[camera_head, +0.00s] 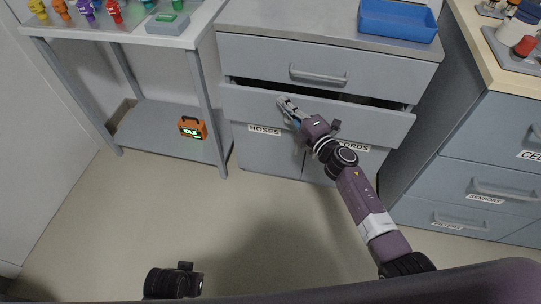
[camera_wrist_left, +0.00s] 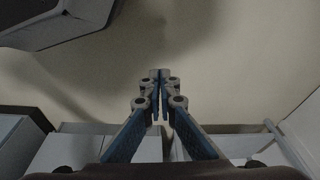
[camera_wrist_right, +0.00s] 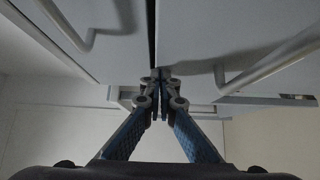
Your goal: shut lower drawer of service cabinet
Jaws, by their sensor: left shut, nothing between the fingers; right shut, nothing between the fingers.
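The service cabinet (camera_head: 331,52) stands in the middle of the head view. Its lower drawer (camera_head: 378,117) is pulled out a little, with a dark gap (camera_head: 370,101) above its front. The upper drawer (camera_head: 275,60) with a bar handle looks shut. My right gripper (camera_head: 282,102) is shut and empty, its fingertips at the lower drawer's front, left of its middle; I cannot tell if they touch. Its closed fingers show in the right wrist view (camera_wrist_right: 160,76). My left gripper (camera_wrist_left: 157,76) is shut and empty in the left wrist view, over the floor.
A blue tray (camera_head: 397,19) sits on the cabinet top. A grey table (camera_head: 190,38) with an orange device (camera_head: 192,128) on its shelf stands left. Another drawer cabinet (camera_head: 480,135) stands right. The floor in front is clear.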

